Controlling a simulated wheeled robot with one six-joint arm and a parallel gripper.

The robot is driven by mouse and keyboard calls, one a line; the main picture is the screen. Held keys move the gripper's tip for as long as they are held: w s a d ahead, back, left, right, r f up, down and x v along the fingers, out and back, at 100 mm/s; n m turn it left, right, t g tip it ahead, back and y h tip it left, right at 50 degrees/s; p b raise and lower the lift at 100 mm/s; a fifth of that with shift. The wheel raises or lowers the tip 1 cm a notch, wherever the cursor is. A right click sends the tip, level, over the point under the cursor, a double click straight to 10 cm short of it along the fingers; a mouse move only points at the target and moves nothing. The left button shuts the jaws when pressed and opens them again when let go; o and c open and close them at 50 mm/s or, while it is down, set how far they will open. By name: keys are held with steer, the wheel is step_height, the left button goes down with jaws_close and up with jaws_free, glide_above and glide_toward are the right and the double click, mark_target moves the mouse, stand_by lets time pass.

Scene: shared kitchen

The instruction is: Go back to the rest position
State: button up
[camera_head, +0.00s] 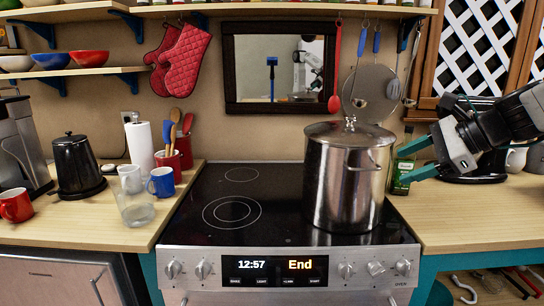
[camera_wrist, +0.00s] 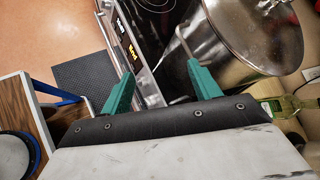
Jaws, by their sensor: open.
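My gripper (camera_head: 418,158) is at the right in the head view, with teal fingers spread apart and nothing between them. It is in the air just right of the large steel pot (camera_head: 342,180), which stands lidded on the right side of the black cooktop (camera_head: 240,205). In the wrist view my gripper (camera_wrist: 160,85) also shows open and empty, its fingers pointing toward the stove front, with the pot (camera_wrist: 255,35) beyond at the upper right. I cannot tell whether a finger touches the pot's handle.
A green bottle (camera_head: 402,168) stands behind my gripper, right of the pot. A black kettle (camera_head: 76,165), blue mug (camera_head: 162,182), red mug (camera_head: 15,205) and clear glass (camera_head: 136,207) stand on the left counter. Utensils hang above the pot. The cooktop's left side is clear.

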steer(key=s+a+f+n+g+h, duration=0.1)
steer(key=s+f+n+h, duration=0.3)
steer(key=s+n, duration=0.5)
steer(key=s+a+f+n+g+h, duration=0.1)
steer(key=s+f+n+g+h, duration=0.3)
steer(key=s+n, duration=0.6)
steer(key=s+f, duration=0.2)
steer(key=s, duration=0.5)
steer(key=shift+s+f, duration=0.2)
steer(key=shift+f, duration=0.15)
steer(key=shift+a, duration=0.1)
